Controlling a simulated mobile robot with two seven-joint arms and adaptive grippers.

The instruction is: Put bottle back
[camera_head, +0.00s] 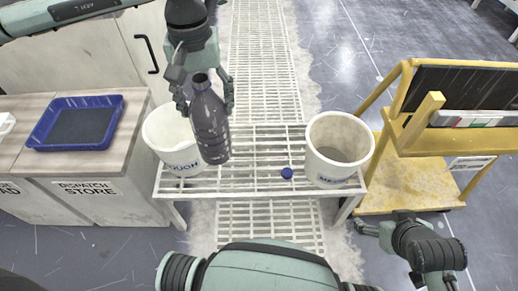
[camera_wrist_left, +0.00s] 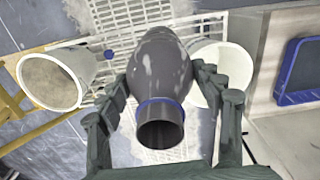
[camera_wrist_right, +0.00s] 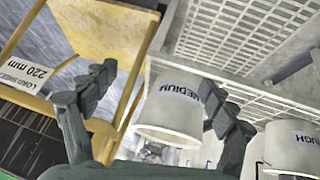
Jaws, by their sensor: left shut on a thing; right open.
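A dark grey bottle (camera_head: 209,122) hangs tilted in my left gripper (camera_head: 203,95), in front of the white bucket (camera_head: 160,128) labelled for rough. In the left wrist view the bottle (camera_wrist_left: 160,70) is between both fingers, its open neck toward the camera. A second white bucket (camera_head: 338,135) stands at the right end of the slatted bench; the right wrist view shows its label "MEDIUM" (camera_wrist_right: 172,110). A small blue cap (camera_head: 287,173) lies on the bench beside this bucket. My right gripper (camera_wrist_right: 150,95) is open and empty, low at the right near the yellow cart.
The slatted white bench (camera_head: 250,180) has free room between the buckets. A blue tray (camera_head: 76,122) lies on the cabinet labelled "DISPATCH STORE" (camera_head: 92,188) at left. A yellow cart (camera_head: 400,182) with a sloped dark panel stands at right.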

